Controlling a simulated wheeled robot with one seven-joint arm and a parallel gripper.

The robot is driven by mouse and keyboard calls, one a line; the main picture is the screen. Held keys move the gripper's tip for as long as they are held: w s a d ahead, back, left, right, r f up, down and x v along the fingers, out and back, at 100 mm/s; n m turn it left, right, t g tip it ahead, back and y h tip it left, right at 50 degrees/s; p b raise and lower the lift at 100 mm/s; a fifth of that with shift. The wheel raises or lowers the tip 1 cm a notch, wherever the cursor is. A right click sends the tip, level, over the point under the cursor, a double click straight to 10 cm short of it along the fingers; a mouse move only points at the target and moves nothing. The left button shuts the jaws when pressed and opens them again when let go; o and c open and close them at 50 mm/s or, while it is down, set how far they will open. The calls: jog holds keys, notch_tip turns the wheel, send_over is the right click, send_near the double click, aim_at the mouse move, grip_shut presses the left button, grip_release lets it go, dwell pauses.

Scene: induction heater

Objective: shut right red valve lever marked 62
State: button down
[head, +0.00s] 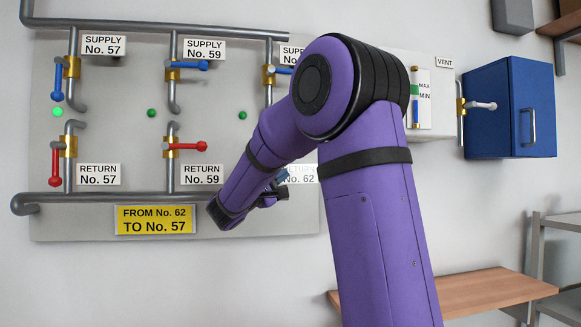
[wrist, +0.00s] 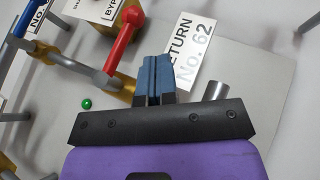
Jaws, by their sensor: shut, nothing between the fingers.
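In the wrist view a red valve lever (wrist: 122,42) with a rounded end sits on a brass valve body (wrist: 112,88), left of the RETURN No. 62 label (wrist: 184,52). It sticks out across the pipe line. My gripper (wrist: 157,62) is shut and empty, its blue-grey fingers just right of the lever, between lever and label. A small gap shows between fingers and lever; depth is hard to tell. In the head view my gripper (head: 281,178) is by the partly covered label (head: 300,179), and my arm hides this lever.
The panel (head: 130,140) also holds red return levers 57 (head: 55,167) and 59 (head: 188,146), blue supply levers 57 (head: 57,82) and 59 (head: 188,65), and a yellow sign (head: 155,219). A blue cabinet (head: 490,115) and wooden shelf (head: 470,292) are right.

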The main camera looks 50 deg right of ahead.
jog(key=v, duration=0.7)
jog(key=shift+r, duration=0.1)
jog(key=shift+s, duration=0.1)
jog(key=s+a+f+y, duration=0.1)
jog(key=s+f+y, duration=0.3)
jog(key=s+y, duration=0.3)
jog(key=s+a+f+y, duration=0.1)
jog(key=s+f+y, duration=0.35)
jog(key=s, duration=0.45)
jog(key=s+a+f+m+t+y, duration=0.1)
jog(key=s+a+f+t+y, duration=0.2)
jog(key=a, duration=0.5)
jog(key=s+a+f+t+y, duration=0.3)
jog(key=s+a+y, duration=0.3)
jog(key=a+y, duration=0.2)
jog(key=shift+a+f+m+t, duration=0.3)
jog(key=shift+a+f+m, duration=0.15)
jog(key=shift+f, duration=0.25)
jog(key=c, duration=1.8)
grip_release()
jog(key=shift+y, duration=0.25)
jog(key=shift+c, duration=0.2)
